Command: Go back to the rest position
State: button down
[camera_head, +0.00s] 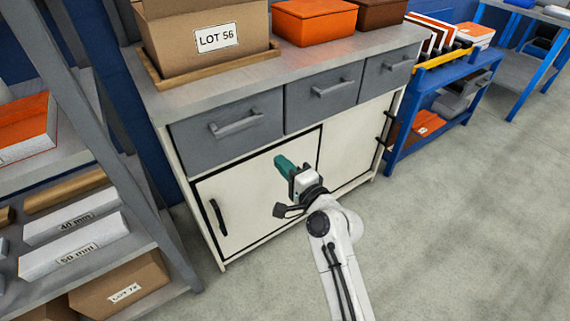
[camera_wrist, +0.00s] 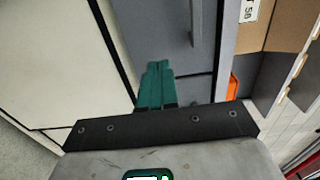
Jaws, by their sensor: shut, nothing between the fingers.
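My gripper (camera_head: 284,164) has teal fingers and is raised in front of the cabinet (camera_head: 247,200), near its lower white doors. The fingers are together with nothing between them. In the wrist view my gripper (camera_wrist: 156,84) points toward the grey drawers, and its two teal fingers lie side by side. My white arm reaches up from the bottom of the head view. I cannot tell the exact gap between the fingertips and the cabinet front.
The cabinet has grey drawers (camera_head: 226,128) and a black door handle (camera_head: 218,216). A "LOT 56" cardboard box (camera_head: 180,42) and an orange bin (camera_head: 315,20) stand on top. A grey shelf rack (camera_head: 150,215) is at left, a blue cart (camera_head: 432,120) at right. The floor (camera_head: 470,230) at right is clear.

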jog(key=s+d+f+n+g+h, duration=0.3)
jog(key=s+d+f+g, duration=0.15)
jog(key=s+d, duration=0.4)
jog(key=s+d+f+n+g+h, duration=0.2)
jog(key=s+d+f+n+g, duration=0.3)
jog(key=s, duration=0.7)
jog(key=s+d+f+n+g+h, duration=0.1)
jog(key=s+d+f+n+h, duration=0.15)
jog(key=s+d+f, duration=0.6)
jog(key=s+d+r+g+h, duration=0.1)
jog(key=s+d+r+g, duration=0.15)
jog(key=s, duration=0.45)
jog(key=s+d+r+g+h, duration=0.1)
jog(key=s+d+h, duration=0.15)
jog(key=s, duration=0.55)
notch_tip(320, 180, up, 14)
jog(key=p, duration=1.5)
jog(key=shift+w+d+r+y, duration=0.25)
jog(key=shift+w+d+y, duration=0.15)
